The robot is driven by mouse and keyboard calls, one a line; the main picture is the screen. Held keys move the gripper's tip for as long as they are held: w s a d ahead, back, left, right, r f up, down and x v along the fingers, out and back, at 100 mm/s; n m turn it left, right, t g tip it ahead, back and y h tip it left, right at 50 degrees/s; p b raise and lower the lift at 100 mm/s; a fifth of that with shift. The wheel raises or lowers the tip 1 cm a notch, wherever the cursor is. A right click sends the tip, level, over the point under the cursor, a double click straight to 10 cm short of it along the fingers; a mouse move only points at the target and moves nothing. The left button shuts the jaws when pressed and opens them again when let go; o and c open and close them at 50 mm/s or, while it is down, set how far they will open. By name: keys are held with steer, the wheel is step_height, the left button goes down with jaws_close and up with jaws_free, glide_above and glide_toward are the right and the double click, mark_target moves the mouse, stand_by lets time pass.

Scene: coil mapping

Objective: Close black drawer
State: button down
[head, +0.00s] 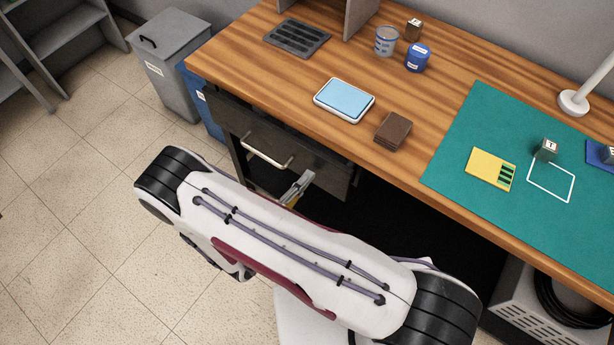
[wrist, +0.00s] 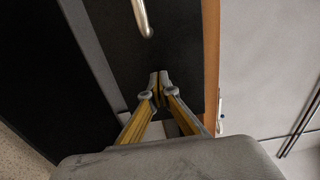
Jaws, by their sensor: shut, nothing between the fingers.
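The black drawer (head: 240,122) is under the left part of the wooden desk, with a pale metal bar handle (head: 266,153) on its front. A dark strip shows between the drawer front and the desktop, but I cannot tell how far out the drawer stands. In the wrist view, the dark front (wrist: 185,55) fills the middle, with the handle (wrist: 142,18) at the top. My gripper (wrist: 159,78) is shut and empty, its tips at the front, to one side of the handle. I cannot tell whether they touch it. In the head view, my gripper (head: 302,183) is partly hidden by my arm.
The desktop (head: 290,75) is above the drawer, bearing a tablet (head: 344,99), a brown block (head: 393,130) and a green mat (head: 445,165). A grey bin (head: 172,60) and a blue bin (head: 203,103) stand left of the desk. The tiled floor (head: 75,190) at left is clear.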

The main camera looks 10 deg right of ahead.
mark_target(314, 170)
steer(key=shift+w+d, duration=0.2)
steer(key=shift+w, duration=0.05)
steer(key=shift+w+d, duration=0.1)
stand_by(0.3)
steer(key=shift+x, duration=2.35)
steer(key=v, duration=1.4)
